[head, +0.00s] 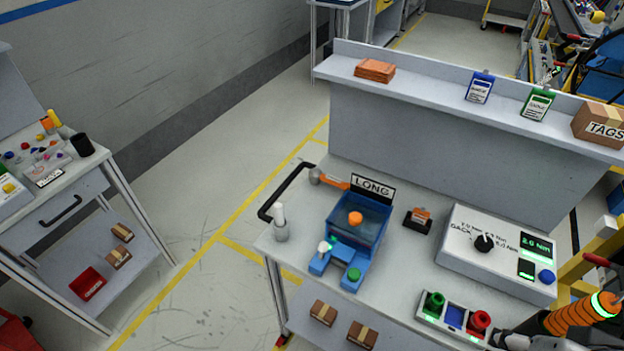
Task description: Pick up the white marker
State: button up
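A dark grey part, which looks like my gripper (508,341), shows at the bottom right edge, beside the tray of coloured parts and far to the right of the marker. It is cut off by the frame, and its fingers cannot be made out. I see nothing held.
A control box (497,252) and a tray with green and red parts (454,318) stand farther right. A shelf (430,92) runs along the back.

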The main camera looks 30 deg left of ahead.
aim_at(278, 209)
jog(key=u, duration=0.4)
jog(key=j+u, duration=0.1)
jog(key=u, duration=0.3)
jog(key=j+u, duration=0.1)
jog(key=u, duration=0.65)
jog(key=i+l+u, duration=0.3)
jog(key=l, duration=0.1)
